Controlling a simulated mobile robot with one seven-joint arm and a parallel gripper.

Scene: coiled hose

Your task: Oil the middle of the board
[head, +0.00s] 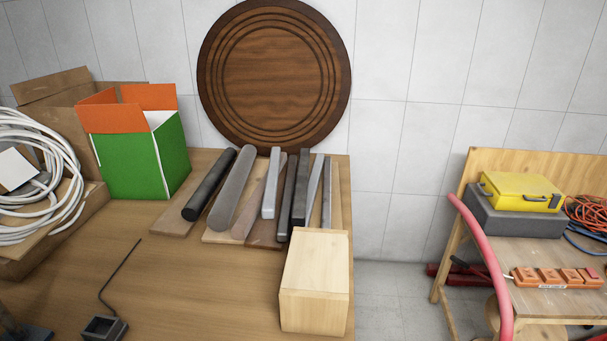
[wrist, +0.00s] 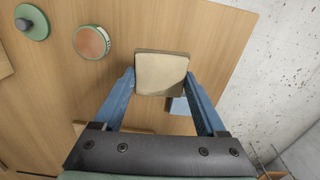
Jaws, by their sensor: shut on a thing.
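My gripper (wrist: 160,80) shows in the wrist view, its two blue fingers shut on a square beige pad (wrist: 162,72). The pad is held above a brown wooden surface; I cannot tell its distance from it. A round tin (wrist: 91,42) with a green rim and a reddish-brown top lies to the upper left of the pad. A green round lid (wrist: 31,22) with a dark knob lies farther left. In the head view, a large round dark wooden board (head: 274,75) with ring grooves leans upright against the wall. My gripper is not clearly visible there.
Several dark and grey bars (head: 233,188) lie on the table (head: 190,285), with a pale wooden block (head: 314,280) at its right edge. A green box (head: 140,155) and a coiled white hose (head: 75,165) stand left. A floor gap separates the right bench (head: 525,255).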

